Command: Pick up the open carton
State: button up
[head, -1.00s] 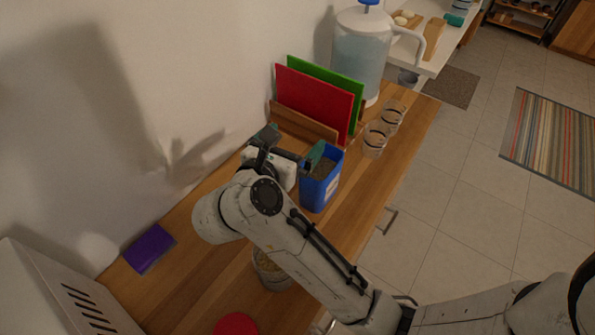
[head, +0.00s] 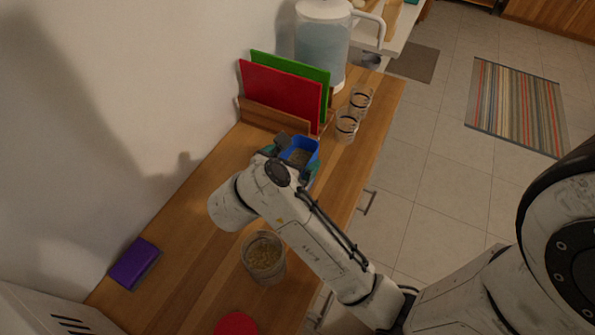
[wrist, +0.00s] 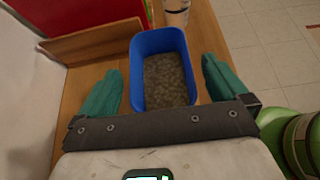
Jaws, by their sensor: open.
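The open carton (head: 304,148) is blue, open at the top and filled with brownish grains. It stands on the wooden counter in front of the red and green boards, partly hidden by my gripper in the head view. In the wrist view the carton (wrist: 165,66) lies between the two teal fingers of my gripper (wrist: 159,75). The fingers are spread wide, one on each side, with a visible gap to the left wall and a smaller one to the right. My gripper is open and holds nothing. The fingers' height against the rim is hard to tell.
A rack with a red board (head: 280,94) and a green board (head: 292,70) stands behind the carton. Glass jars (head: 346,126) stand beyond it. Another jar of grains (head: 263,258) is near my arm. A purple box (head: 135,264) lies by the wall.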

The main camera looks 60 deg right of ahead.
jog(key=shift+x, duration=1.5)
jog(key=shift+r, duration=0.1)
jog(key=shift+c, duration=0.2)
jog(key=c, duration=1.6)
